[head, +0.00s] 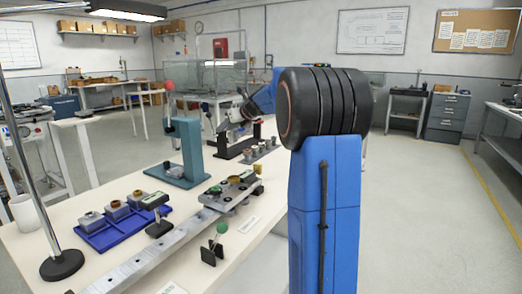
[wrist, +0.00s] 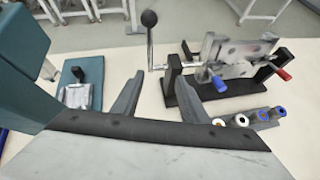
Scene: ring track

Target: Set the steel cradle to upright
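The steel cradle (wrist: 238,62) is a grey metal block hung between the black uprights of a stand (wrist: 215,88), right of centre in the wrist view. It looks roughly level, but its exact tilt is hard to tell. A crank with a black ball knob (wrist: 149,18) stands up at its left end. A blue handle (wrist: 219,84) and a red handle (wrist: 283,74) stick out in front. In the head view the black stand (head: 230,150) is partly hidden by my arm. My gripper (wrist: 154,76) is open and empty, left of the cradle and apart from the crank.
A row of round parts (wrist: 241,120) lies in front of the stand. A teal press (head: 190,148) stands to the left. A blue tray (head: 103,236) with parts and a long metal rail (head: 150,253) occupy the near table. A lamp pole (head: 30,150) rises at left.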

